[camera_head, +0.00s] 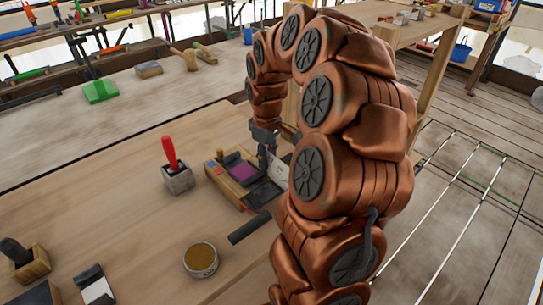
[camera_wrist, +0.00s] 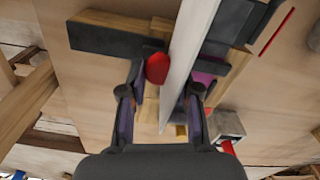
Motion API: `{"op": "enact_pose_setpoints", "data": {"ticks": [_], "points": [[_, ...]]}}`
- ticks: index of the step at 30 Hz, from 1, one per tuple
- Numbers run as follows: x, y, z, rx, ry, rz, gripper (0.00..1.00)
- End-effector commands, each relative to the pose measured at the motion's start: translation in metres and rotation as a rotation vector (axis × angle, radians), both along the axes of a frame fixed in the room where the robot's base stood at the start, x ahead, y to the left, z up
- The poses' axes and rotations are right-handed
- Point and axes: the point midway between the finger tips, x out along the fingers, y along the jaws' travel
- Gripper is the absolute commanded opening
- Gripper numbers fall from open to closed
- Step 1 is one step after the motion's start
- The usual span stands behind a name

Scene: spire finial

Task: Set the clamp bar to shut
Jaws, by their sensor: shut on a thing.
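The wooden clamp fixture (camera_head: 236,180) stands on the workbench, with a purple pad and dark metal parts on it. A pale grey flat bar, which looks like the clamp bar (camera_wrist: 193,50), runs up the wrist view between my fingers, with a red knob (camera_wrist: 157,68) beside it. In the head view a pale plate (camera_head: 281,168) shows at the fixture's right side, partly behind my arm. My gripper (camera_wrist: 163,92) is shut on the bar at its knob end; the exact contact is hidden. In the head view my gripper (camera_head: 268,148) is just above the fixture's far right side.
A dark bar (camera_head: 250,228) sticks out at the fixture's front. A red-handled tool in a grey block (camera_head: 177,178) stands to its left, and a round tin (camera_head: 201,260) in front. More tools lie at the bench's front left.

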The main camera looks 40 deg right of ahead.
Motion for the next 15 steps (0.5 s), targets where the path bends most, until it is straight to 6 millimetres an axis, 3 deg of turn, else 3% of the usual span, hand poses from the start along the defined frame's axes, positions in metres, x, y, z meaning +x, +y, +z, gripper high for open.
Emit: {"op": "enact_pose_setpoints", "data": {"ticks": [3,4,11,15], "points": [[0.0003,0.0049,-0.0007,0.012,0.002,0.001,0.0],[0.0003,0.0051,-0.0007,0.012,0.002,0.001,0.34],[0.0001,0.0034,-0.0005,0.01,0.001,0.0,0.57],[-0.0002,0.0022,-0.0004,0.008,0.001,-0.001,0.57]]}}
